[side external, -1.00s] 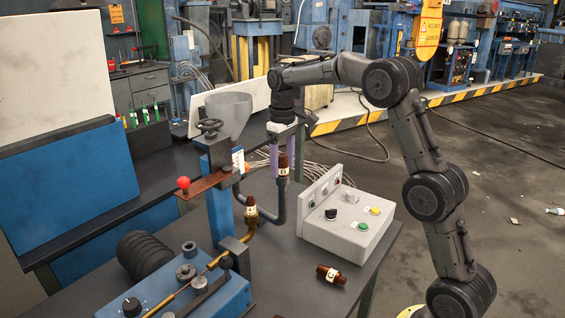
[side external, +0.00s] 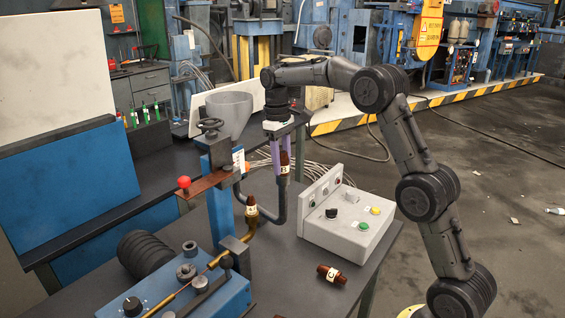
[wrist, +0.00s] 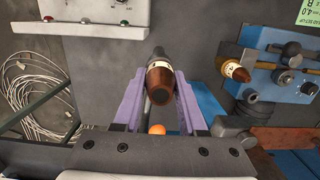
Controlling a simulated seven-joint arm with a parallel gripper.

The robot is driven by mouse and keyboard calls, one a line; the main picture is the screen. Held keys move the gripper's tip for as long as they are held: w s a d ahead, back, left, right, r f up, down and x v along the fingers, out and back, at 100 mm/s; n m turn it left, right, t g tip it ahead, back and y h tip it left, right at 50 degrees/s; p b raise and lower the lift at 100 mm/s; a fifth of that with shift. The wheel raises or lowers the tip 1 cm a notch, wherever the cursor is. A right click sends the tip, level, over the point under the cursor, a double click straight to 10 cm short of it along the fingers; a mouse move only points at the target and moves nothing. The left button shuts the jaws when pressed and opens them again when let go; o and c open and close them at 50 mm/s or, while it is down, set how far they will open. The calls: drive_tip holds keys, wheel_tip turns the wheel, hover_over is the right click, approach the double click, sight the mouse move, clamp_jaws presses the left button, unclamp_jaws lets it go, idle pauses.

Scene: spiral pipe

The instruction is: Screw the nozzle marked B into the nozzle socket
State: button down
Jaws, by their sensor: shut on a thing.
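The brown nozzle marked B (side external: 284,164) stands upright with its white label band facing the side camera. It also shows in the wrist view (wrist: 160,80), dark end towards the camera. My gripper (side external: 281,160) points down and is shut on this nozzle, with purple fingers on both sides. In the wrist view the fingers (wrist: 158,98) flank it. The upturned end of the dark curved pipe (side external: 283,190) is directly below nozzle B, in line with it. The nozzle's bottom meets the pipe end; how deep it sits cannot be told.
A nozzle marked C (side external: 331,274) lies on the table at the front. A grey control box (side external: 345,228) stands to the right, and a grey funnel (side external: 230,112) is behind left.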

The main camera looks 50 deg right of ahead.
drive_tip(key=m, duration=0.6)
drive_tip(key=shift+m+y, duration=0.3)
drive_tip(key=shift+m, duration=0.1)
drive_tip(key=m, duration=0.3)
drive_tip(key=shift+s+m, duration=0.1)
drive_tip(key=shift+m, duration=0.3)
drive_tip(key=m, duration=0.4)
drive_tip(key=shift+t+y, duration=0.3)
drive_tip(key=m, duration=0.3)
drive_tip(key=shift+s+m, duration=0.1)
drive_tip(key=shift+m, duration=0.3)
drive_tip(key=m, duration=0.3)
drive_tip(key=shift+m+t, duration=0.4)
drive_tip(key=m, duration=0.3)
drive_tip(key=shift+f+m, duration=0.1)
drive_tip(key=shift+m, duration=0.3)
drive_tip(key=m, duration=0.4)
drive_tip(key=shift+d+h, duration=0.1)
drive_tip(key=shift+h, duration=0.3)
